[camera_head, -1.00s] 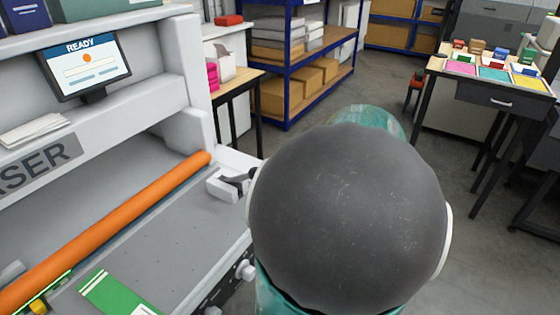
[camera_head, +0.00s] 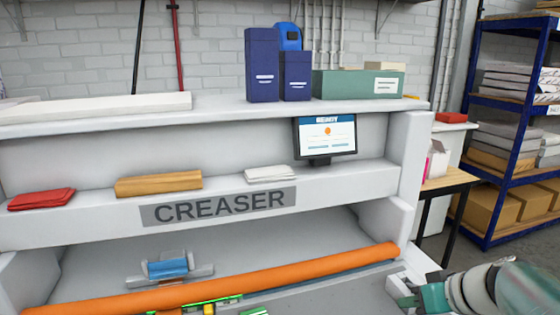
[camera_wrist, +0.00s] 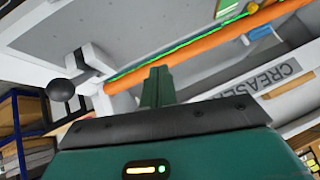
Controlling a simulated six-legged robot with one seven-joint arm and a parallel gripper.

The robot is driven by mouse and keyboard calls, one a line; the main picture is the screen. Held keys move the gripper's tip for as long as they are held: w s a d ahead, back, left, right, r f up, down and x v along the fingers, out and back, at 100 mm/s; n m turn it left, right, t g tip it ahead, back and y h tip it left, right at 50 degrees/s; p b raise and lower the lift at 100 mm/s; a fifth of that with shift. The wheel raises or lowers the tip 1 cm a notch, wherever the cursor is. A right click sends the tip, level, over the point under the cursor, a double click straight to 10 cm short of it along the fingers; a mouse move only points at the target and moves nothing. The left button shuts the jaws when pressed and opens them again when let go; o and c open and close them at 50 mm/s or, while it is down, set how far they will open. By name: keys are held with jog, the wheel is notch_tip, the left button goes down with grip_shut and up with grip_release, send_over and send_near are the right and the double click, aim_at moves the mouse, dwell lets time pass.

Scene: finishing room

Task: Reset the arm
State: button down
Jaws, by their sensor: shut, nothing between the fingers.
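My gripper (camera_wrist: 157,72) shows in the wrist view with its two dark green fingers closed together and nothing between them. In the head view, part of my teal and grey arm is at the lower right, beside the right end of the creaser. The fingertips are not clear there. The wrist view is strongly tilted and shows the creaser's orange roller (camera_wrist: 205,45) beyond the fingers. I cannot tell whether the fingers touch anything.
The creaser (camera_head: 60,232) fills most of the head view, with its orange roller (camera_head: 270,275) across the front. A monitor (camera_head: 326,135) reads READY. Red cloth (camera_head: 42,199) and a wooden block (camera_head: 158,184) lie on its ledge. Blue shelving (camera_head: 470,120) stands right. A black knob (camera_wrist: 60,90) is near the fingers.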

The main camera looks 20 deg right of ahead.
jog(key=s+a+g+h, duration=0.1)
jog(key=s+a, duration=0.1)
jog(key=a, duration=0.8)
jog(key=s+a+g+h, duration=0.1)
jog(key=s+a, duration=0.1)
jog(key=a, duration=0.9)
jog(key=shift+a+r+n+g+h, duration=0.2)
jog(key=shift+r+n+g+h, duration=0.1)
jog(key=shift+r+n+h, duration=0.15)
